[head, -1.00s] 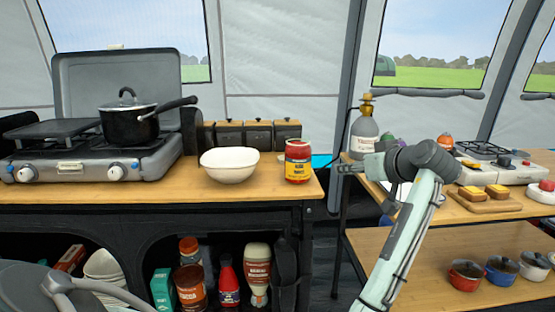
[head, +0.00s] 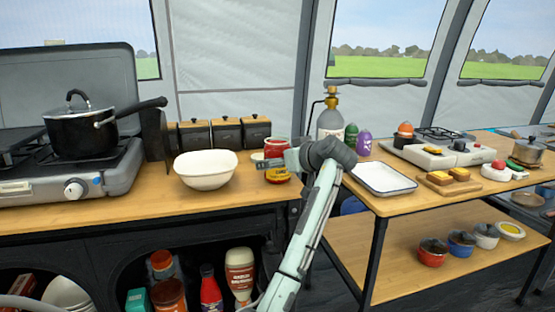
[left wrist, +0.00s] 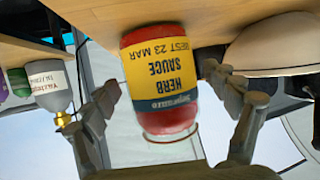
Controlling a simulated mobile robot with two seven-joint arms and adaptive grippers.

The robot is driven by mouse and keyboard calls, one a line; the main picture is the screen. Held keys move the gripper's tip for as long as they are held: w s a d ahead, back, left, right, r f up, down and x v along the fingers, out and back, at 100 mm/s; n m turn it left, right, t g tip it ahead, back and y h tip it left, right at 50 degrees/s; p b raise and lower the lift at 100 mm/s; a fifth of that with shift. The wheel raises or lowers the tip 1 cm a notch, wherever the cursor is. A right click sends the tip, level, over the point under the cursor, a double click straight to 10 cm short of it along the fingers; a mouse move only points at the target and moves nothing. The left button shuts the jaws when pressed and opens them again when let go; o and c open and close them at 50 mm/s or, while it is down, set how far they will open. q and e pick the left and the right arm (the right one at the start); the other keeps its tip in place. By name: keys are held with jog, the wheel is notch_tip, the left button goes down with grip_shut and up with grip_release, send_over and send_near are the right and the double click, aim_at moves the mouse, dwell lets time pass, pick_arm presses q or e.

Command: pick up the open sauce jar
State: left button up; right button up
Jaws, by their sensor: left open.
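The open sauce jar (head: 277,147) is red with a yellow and blue label and a clear glass rim with no lid. It stands upright near the right end of the wooden counter, partly hidden by my gripper in the head view. My right gripper does not show.
A white bowl (head: 206,171) stands close to the jar's left. Several black canisters (head: 227,134) are behind. A gas bottle (head: 330,122) and a white tray (head: 383,179) are on the right-hand table. A pot (head: 82,132) sits on the stove at left.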

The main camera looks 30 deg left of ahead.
pick_arm(q)
jog(key=shift+w+a+f, duration=0.1)
jog(key=shift+a+f, duration=0.05)
jog(key=shift+a, duration=0.2)
jog(key=shift+c, duration=0.3)
jog(key=c, duration=1.7)
jog(key=shift+c, duration=0.5)
jog(key=shift+r, duration=0.25)
